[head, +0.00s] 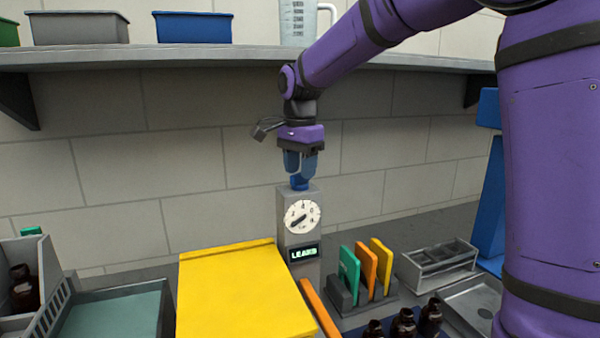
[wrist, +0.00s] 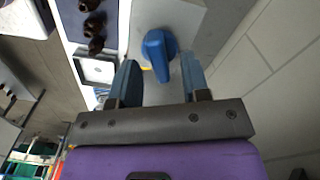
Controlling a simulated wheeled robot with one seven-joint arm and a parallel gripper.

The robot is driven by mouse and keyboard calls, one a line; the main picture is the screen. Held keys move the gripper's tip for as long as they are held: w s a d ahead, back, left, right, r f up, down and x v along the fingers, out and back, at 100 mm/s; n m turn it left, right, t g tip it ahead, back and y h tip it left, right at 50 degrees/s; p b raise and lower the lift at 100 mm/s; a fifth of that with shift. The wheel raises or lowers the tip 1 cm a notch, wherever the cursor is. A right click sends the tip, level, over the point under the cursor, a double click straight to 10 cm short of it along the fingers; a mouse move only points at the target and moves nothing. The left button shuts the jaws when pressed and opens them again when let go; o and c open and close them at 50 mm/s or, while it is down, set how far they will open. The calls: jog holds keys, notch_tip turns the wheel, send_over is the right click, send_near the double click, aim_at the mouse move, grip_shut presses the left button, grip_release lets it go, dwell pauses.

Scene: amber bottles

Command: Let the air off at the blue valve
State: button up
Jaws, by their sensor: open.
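The blue valve (head: 299,183) sits on top of a grey post (head: 287,232) with a round dial gauge (head: 302,217) and a small lit display (head: 303,254) on its front. The gauge needle points to the lower left. My gripper (head: 300,164) is right above the valve, pointing down, with its blue fingers apart. In the wrist view the valve (wrist: 159,54) shows between the two open fingers of my gripper (wrist: 160,80), nearer the left one. I cannot tell whether a finger touches it.
A yellow box (head: 240,295) stands left of the post. A rack with coloured cards (head: 366,268), amber bottles (head: 404,325) and a grey divided tray (head: 438,264) are to the right. A shelf (head: 180,58) with bins runs above, behind my arm.

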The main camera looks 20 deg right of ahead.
jog(key=shift+f, duration=0.75)
grip_shut()
jog(key=shift+n, duration=0.3)
jog(key=n, duration=1.1)
jog(key=shift+r, duration=0.1)
